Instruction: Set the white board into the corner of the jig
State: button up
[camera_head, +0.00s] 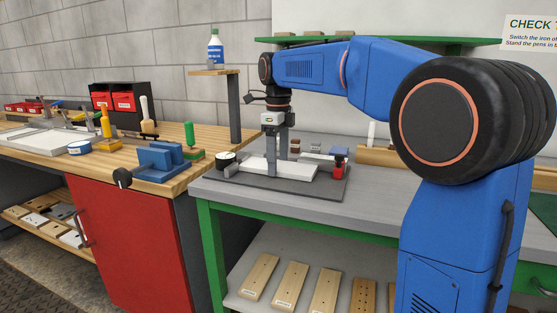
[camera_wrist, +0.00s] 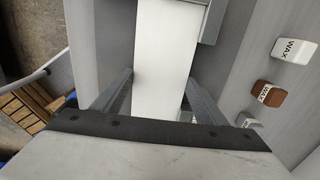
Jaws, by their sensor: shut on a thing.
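The white board (camera_head: 300,172) lies level, low over the dark grey base of the jig (camera_head: 305,190) on the grey bench. In the wrist view the white board (camera_wrist: 160,45) runs away from me between both fingers. My gripper (camera_head: 277,167) is shut on it from above, one finger on each long side; its fingers also show in the wrist view (camera_wrist: 158,78). A grey block (camera_wrist: 212,22) stands close along the board's right side in the wrist view. I cannot tell whether the board touches the base or the jig's corner.
A red-and-black object (camera_head: 338,167) stands at the base's right end, a black round object (camera_head: 227,159) at its left.

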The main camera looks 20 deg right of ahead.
jog(key=o, duration=1.3)
jog(key=shift+w+a, duration=0.1)
jog(key=shift+c, duration=0.2)
notch_tip(320, 180, up, 17)
jog(key=shift+r, duration=0.15)
